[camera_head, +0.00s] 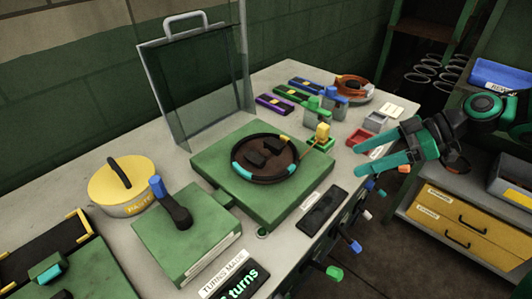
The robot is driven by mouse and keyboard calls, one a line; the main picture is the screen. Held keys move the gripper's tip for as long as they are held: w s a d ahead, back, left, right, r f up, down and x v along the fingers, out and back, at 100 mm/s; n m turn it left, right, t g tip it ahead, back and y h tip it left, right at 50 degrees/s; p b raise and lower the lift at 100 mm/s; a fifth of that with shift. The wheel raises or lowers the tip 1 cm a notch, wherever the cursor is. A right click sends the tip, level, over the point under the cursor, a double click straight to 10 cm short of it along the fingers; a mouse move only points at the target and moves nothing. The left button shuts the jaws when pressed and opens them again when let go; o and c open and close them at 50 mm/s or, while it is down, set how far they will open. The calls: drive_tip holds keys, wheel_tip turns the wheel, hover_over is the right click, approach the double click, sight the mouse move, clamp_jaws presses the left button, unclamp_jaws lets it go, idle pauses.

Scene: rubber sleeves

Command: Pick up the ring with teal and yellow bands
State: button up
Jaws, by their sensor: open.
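The dark ring (242,170) with teal and yellow bands lies flat on a green square platform (215,160) at the middle of the bench. Its teal shows at the front left and its yellow at the back right. Dark blocks sit inside the ring.
A clear upright panel (195,90) stands behind the platform. A yellow-topped round tin (122,185) and a green box with a blue-tipped lever (170,225) are left. Small coloured blocks and an orange coil (353,86) lie at the back. Coloured knobs (334,272) stick out in front.

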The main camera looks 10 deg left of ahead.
sight(310, 163)
drive_tip(key=a+n+y, duration=0.1)
drive_tip(key=a, duration=0.1)
drive_tip(key=a+n+y, duration=0.1)
drive_tip(key=a, duration=0.2)
drive_tip(key=a+n+y, duration=0.1)
drive_tip(key=a, duration=0.2)
drive_tip(key=shift+w+a+r+g, duration=0.15)
drive_tip(key=shift+w+r+g, duration=0.15)
drive_tip(key=shift+r+g, duration=0.1)
drive_tip(key=shift+w+f+x, duration=0.15)
drive_tip(key=shift+x, duration=1.3)
drive_tip(key=shift+w+f+x, duration=0.15)
drive_tip(key=shift+x, duration=1.3)
drive_tip(key=shift+w, duration=0.1)
clamp_jaws()
unclamp_jaws()
